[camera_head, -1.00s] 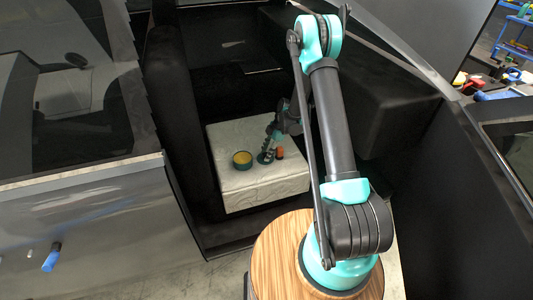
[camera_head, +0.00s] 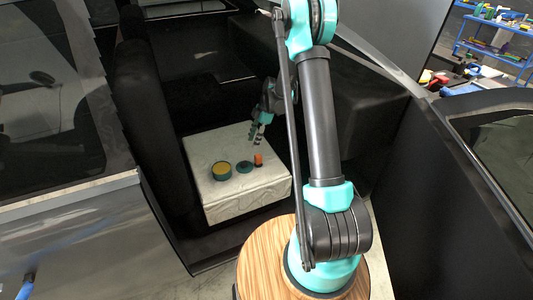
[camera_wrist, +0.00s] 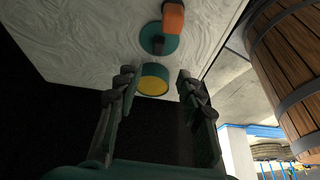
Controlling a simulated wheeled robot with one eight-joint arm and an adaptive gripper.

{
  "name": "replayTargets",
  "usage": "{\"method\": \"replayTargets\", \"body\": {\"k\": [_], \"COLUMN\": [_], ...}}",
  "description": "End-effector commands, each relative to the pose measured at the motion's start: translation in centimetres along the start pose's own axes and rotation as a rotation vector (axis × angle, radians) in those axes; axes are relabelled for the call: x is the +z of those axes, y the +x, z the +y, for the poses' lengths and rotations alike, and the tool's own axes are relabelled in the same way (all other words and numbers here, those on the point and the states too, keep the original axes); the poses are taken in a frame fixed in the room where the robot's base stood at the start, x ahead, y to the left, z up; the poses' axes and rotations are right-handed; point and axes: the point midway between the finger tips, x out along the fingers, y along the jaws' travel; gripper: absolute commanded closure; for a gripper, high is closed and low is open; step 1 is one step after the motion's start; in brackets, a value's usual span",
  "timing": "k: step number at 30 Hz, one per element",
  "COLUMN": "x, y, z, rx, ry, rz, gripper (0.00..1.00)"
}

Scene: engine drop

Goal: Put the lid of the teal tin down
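The teal tin (camera_head: 221,171) stands open on a white block, with yellow showing inside. Its teal lid (camera_head: 244,167) lies flat on the block just right of the tin, apart from it. In the wrist view, the tin (camera_wrist: 153,82) appears between my fingers and the lid (camera_wrist: 150,32) lies beyond it. A dark knob-like part shows on the lid. My gripper (camera_head: 256,139) is above the block, clear of the lid. Its fingers (camera_wrist: 156,76) are spread apart with nothing held.
An orange item (camera_head: 258,159) stands close to the lid's right side; in the wrist view it overlaps the lid's edge. The white block (camera_head: 235,198) has bare room in front. Dark seat-like walls (camera_head: 160,125) flank it at left and right.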

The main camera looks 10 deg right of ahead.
Motion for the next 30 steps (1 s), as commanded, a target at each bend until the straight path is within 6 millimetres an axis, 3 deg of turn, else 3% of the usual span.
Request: {"method": "replayTargets", "body": {"k": [5, 15, 22, 30], "x": [-1.0, -2.3, -2.6, -2.3], "y": [-3.5, -9.7, -11.7, -11.8], "z": [-3.2, -12.5, -19.6, -27.7], "rx": [0.047, 0.215, 0.355, 0.535], "ry": [0.2, 0.72, 1.057, 1.428], "rz": [-0.045, -0.121, -0.126, -0.076], "gripper": [0.61, 0.61, 0.61, 0.61]}}
